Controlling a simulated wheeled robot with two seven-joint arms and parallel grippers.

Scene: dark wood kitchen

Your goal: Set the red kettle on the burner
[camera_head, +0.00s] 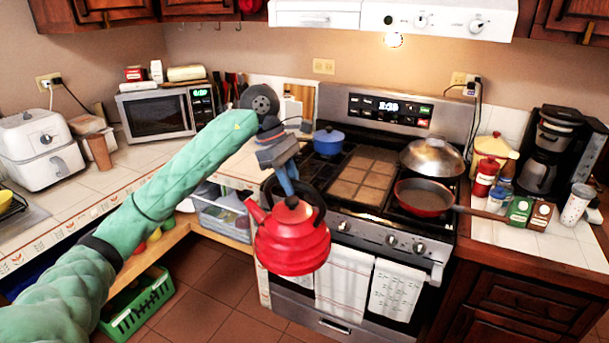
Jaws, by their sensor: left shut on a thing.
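The red kettle (292,243) hangs in the air in front of the stove, about upright, with its spout to the left. My left gripper (287,187) reaches down from above and is shut on the kettle's dark handle. The stove (392,237) stands behind the kettle. A blue pot (328,141) sits on its back left burner. The front left burner (309,171) shows bare, partly hidden behind my gripper and the kettle. My right gripper is not in view.
A red pan (424,197) is on the front right burner, its handle pointing right. A lidded silver pan (432,157) stands behind it. A flat griddle (361,178) covers the stove's middle.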

